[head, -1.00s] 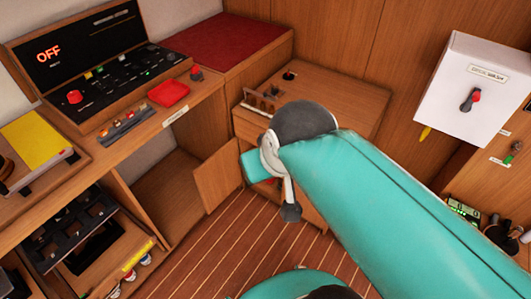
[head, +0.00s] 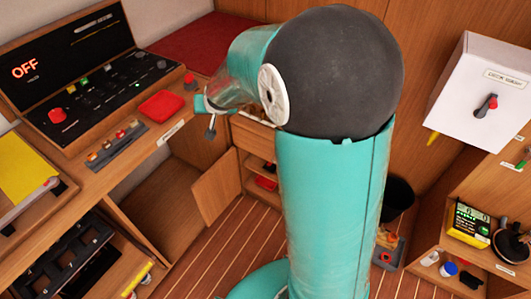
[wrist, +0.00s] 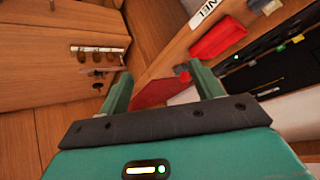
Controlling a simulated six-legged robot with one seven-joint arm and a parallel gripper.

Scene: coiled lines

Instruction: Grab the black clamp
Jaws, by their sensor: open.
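My gripper (wrist: 161,82) shows in the wrist view, with two green fingers spread apart and nothing between them. In the head view my large teal arm hides much of the middle, and the gripper is not clear there. I cannot make out a black clamp for certain. A black rounded object (head: 514,241) stands on the right-hand shelf in the head view, but its kind is unclear. In the wrist view, small dark items hang by a rack (wrist: 99,50) on the wooden cabinet at the left, too small to name.
A control panel (head: 100,75) reading OFF stands at the left, with a red pad (head: 161,104) beside it, which also shows in the wrist view (wrist: 216,38). A white box (head: 480,92) with a knob hangs at the right. An open cabinet door (head: 215,187) juts out low.

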